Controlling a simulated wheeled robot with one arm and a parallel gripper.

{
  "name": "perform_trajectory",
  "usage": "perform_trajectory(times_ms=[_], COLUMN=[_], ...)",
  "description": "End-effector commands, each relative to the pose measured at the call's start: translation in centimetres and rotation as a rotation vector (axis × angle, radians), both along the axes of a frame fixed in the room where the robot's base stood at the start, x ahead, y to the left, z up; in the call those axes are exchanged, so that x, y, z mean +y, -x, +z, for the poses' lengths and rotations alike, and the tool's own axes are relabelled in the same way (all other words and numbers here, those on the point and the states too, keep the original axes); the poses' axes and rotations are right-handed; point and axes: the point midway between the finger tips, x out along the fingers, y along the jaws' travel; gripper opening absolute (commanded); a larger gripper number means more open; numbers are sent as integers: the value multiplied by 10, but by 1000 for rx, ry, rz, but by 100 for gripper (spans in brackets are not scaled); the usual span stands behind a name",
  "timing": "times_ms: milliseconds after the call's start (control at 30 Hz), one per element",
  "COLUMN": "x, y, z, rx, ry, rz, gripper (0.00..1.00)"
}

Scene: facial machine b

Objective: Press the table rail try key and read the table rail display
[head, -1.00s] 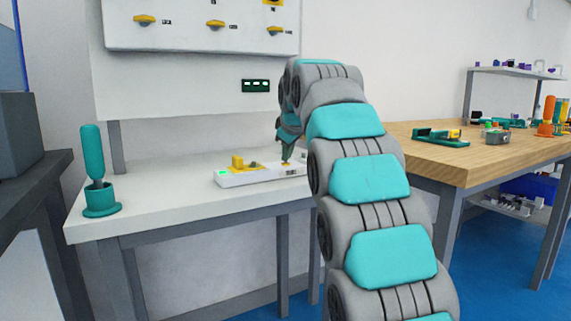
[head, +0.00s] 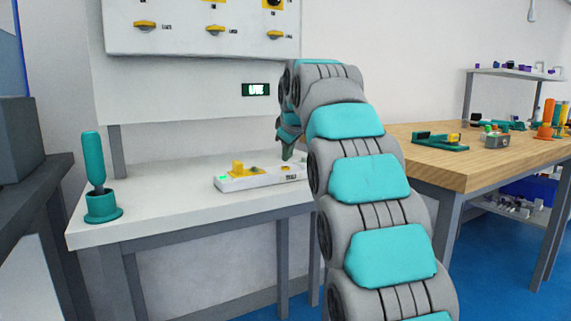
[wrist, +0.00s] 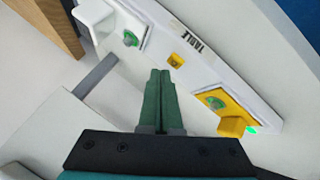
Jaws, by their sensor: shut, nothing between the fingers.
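The white table rail (head: 240,183) lies on the white table, with a TABLE label on its front. It also shows in the wrist view (wrist: 215,70), where a small yellow key (wrist: 175,60) sits beside the label. My gripper (wrist: 160,73) is shut and empty, its green fingertips close beside that key in the picture; I cannot tell the height gap. In the head view my gripper (head: 287,156) is over the rail's right end. A small dark display (head: 256,89) on the wall panel behind is lit with white letters that appear to read LIVE.
The rail bears a larger yellow block (head: 238,167) and a green light (wrist: 252,129). A teal handle in a cup (head: 95,180) stands on the table's left. A wall box with yellow knobs (head: 215,29) hangs above. A wooden bench (head: 480,168) stands at the right.

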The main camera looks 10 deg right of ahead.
Motion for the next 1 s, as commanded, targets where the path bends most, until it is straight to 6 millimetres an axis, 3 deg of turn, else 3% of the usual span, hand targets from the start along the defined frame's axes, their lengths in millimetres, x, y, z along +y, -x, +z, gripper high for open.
perform_trajectory(times_ms=[433, 1000], x=[0, 0], y=[0, 0], z=[6, 53], rx=[-1, -1], ry=[0, 0], rz=[1, 0], gripper=[0, 0])
